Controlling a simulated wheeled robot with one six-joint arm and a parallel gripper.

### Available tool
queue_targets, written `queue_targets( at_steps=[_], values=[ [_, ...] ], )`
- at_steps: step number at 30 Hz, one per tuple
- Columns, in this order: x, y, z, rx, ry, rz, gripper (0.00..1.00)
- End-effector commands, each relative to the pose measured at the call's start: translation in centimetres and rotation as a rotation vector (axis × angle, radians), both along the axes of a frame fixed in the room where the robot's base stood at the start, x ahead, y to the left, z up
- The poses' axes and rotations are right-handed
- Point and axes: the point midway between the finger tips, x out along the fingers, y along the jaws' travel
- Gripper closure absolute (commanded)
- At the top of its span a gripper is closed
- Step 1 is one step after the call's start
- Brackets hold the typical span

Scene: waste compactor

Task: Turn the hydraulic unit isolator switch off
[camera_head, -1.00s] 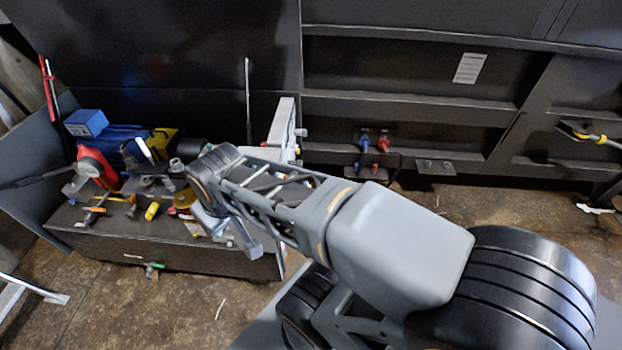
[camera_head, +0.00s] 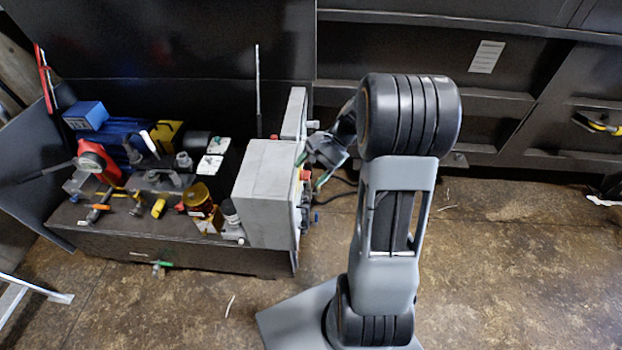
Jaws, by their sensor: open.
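The hydraulic unit (camera_head: 170,242) is on the left, with a blue motor, valves and a grey control box (camera_head: 265,195) at its right end. The box's right face is seen almost edge-on, with small controls along it. A small red part (camera_head: 305,175) shows there; I cannot tell whether it is the isolator switch or how it is set. My gripper (camera_head: 322,168) is open beside this face, at the upper right of the box. My arm partly hides it, and I cannot tell whether it touches anything.
A second, narrower grey box (camera_head: 293,115) stands behind the control box. The dark compactor wall (camera_head: 420,50) rises behind. A black cable (camera_head: 340,190) runs by the gripper. The brown floor (camera_head: 510,260) on the right is clear.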

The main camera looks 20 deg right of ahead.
Motion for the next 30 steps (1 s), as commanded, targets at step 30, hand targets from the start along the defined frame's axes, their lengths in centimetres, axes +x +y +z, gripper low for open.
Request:
queue_targets(
  at_steps=[30],
  values=[
    [6.4,-12.4,-16.0,0.890,0.271,-0.732,0.32]
  ],
)
